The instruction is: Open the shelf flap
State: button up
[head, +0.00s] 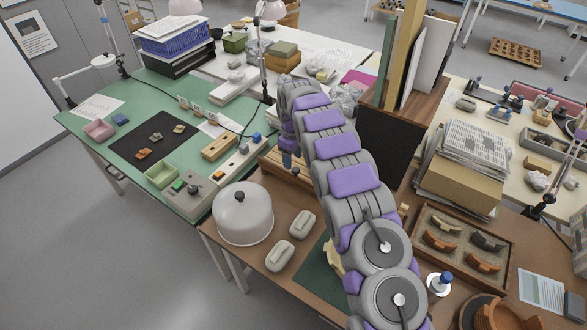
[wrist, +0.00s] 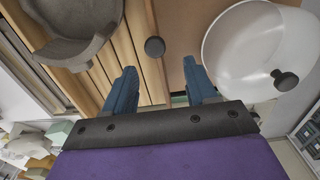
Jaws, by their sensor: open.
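A slatted light-wood panel (wrist: 155,85), which looks like the shelf flap, fills the middle of the wrist view. A dark round knob (wrist: 155,46) shows at or near its right edge. In the head view, part of a slatted wooden piece (head: 272,161) shows left of my arm, which hides the rest. My gripper (wrist: 160,68) is open and empty, its two blue fingers apart and pointing toward the knob. The knob appears just beyond the fingertips, not between them.
A white dome with a dark knob (head: 243,215) stands left of my arm; it also shows in the wrist view (wrist: 245,50). A grey curved vessel (wrist: 70,30) is at the wrist view's upper left. Two grey rounded blocks (head: 280,255) lie in front. A dark-sided cabinet (head: 390,150) stands right.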

aim_at(296, 169)
jog(key=f, duration=0.2)
jog(key=d+f, duration=0.1)
jog(key=f, duration=0.1)
jog(key=shift+b, duration=0.3)
jog(key=shift+d+f, duration=0.45)
jog(key=shift+f, duration=0.1)
jog(key=shift+a, duration=0.75)
jog(key=shift+c, duration=1.2)
jog(key=shift+d, duration=0.5)
jog(key=c, duration=0.6)
jog(key=shift+a, duration=0.15)
grip_shut()
